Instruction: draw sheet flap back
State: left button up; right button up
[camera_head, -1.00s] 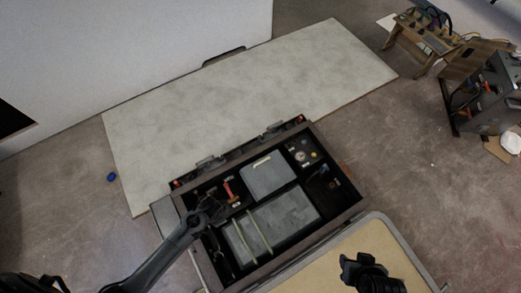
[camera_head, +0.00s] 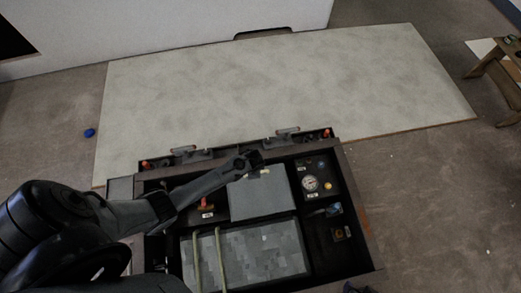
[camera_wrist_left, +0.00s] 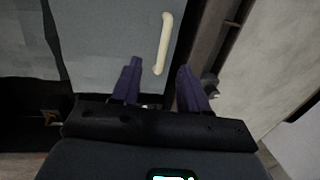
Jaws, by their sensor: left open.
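The flap looks like a flat grey panel (camera_head: 258,198) lying in the upper middle of a dark compartmented box. A pale handle on its far edge is mostly behind my left gripper in the head view; it shows as a cream bar (camera_wrist_left: 163,42) in the left wrist view. My left gripper (camera_head: 259,159) is over that far edge. In the wrist view its two purple fingers (camera_wrist_left: 158,78) are apart, with the handle's near end appearing between their tips. I cannot tell whether they touch it. Only a dark tip of my right gripper (camera_head: 356,289) shows at the bottom edge.
The box (camera_head: 355,205) has raised walls, with latches (camera_head: 287,134) along its far side. A grey patterned panel (camera_head: 250,257) with two pale straps lies in front. A gauge (camera_head: 310,183) and small parts fill the right compartments. A bare pale board (camera_head: 270,85) lies beyond.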

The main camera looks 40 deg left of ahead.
pick_arm(q)
jog(key=w+f+b, duration=0.1)
jog(key=f+b, duration=0.2)
jog(key=f, duration=0.1)
jog(key=w+a+f+b, duration=0.1)
jog(key=f+b, duration=0.6)
jog(key=shift+w+a+f, duration=0.3)
jog(key=shift+w+a, duration=0.05)
jog(key=shift+w, duration=0.05)
jog(key=shift+w+f, duration=0.1)
jog(key=shift+f, duration=0.2)
jog(key=shift+a+f+b, duration=0.15)
jog(key=shift+f+b, duration=0.25)
jog(key=shift+b, duration=0.1)
pick_arm(e)
notch_tip(320, 180, down, 13)
jog(key=s, duration=0.1)
jog(key=shift+r, duration=0.15)
pick_arm(q)
jog(key=shift+c, duration=0.6)
grip_shut()
pick_arm(e)
jog(key=shift+a, duration=0.1)
